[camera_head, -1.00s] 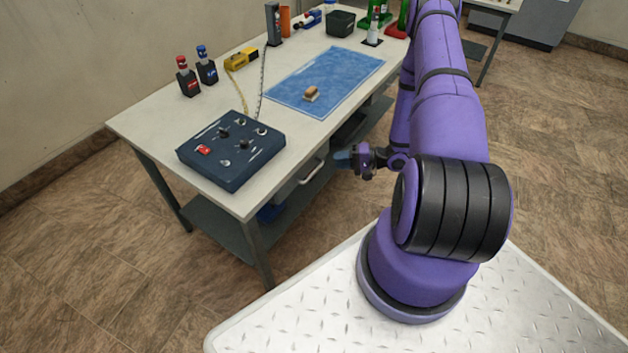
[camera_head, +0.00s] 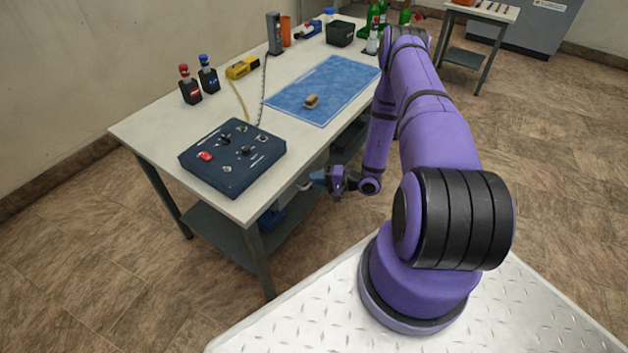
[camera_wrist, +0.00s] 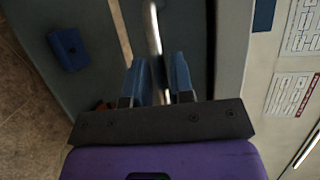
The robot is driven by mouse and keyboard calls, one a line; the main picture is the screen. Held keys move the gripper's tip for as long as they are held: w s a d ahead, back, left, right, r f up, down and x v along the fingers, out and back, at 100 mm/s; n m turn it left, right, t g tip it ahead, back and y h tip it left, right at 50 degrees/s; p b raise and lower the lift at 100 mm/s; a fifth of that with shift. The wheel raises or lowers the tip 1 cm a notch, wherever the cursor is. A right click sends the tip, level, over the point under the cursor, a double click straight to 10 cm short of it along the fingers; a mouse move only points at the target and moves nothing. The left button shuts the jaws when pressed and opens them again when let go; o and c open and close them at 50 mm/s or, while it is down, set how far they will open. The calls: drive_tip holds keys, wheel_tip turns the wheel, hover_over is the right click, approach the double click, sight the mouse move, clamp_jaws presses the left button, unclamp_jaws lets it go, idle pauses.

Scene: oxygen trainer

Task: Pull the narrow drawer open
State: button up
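The narrow drawer (camera_wrist: 190,30) is under the front edge of the workbench, with a dark grey front that looks closed. Its pale metal bar handle (camera_wrist: 153,28) runs between my blue fingers in the wrist view. My gripper (camera_wrist: 160,65) is open, with one finger on each side of the bar and gaps still showing. In the head view my gripper (camera_head: 318,179) is at the bench front, right of the control box, and it largely hides the handle. Whether a finger touches the bar is unclear.
The workbench (camera_head: 150,130) carries a dark control box (camera_head: 232,157), a blue mat (camera_head: 325,85) and small bottles. A blue bin sits on the lower shelf (camera_head: 215,228); it also shows in the wrist view (camera_wrist: 68,48). The floor in front is clear.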

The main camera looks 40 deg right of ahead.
drive_tip(key=shift+w+a+f, duration=0.1)
drive_tip(key=shift+w+a, duration=0.3)
clamp_jaws()
drive_tip(key=shift+s, duration=0.1)
drive_tip(key=s+d, duration=0.4)
drive_tip(key=s, duration=0.8)
drive_tip(key=s+d, duration=0.5)
drive_tip(key=s, duration=0.7)
drive_tip(key=shift+s, duration=0.4)
drive_tip(key=shift+d, duration=0.1)
unclamp_jaws()
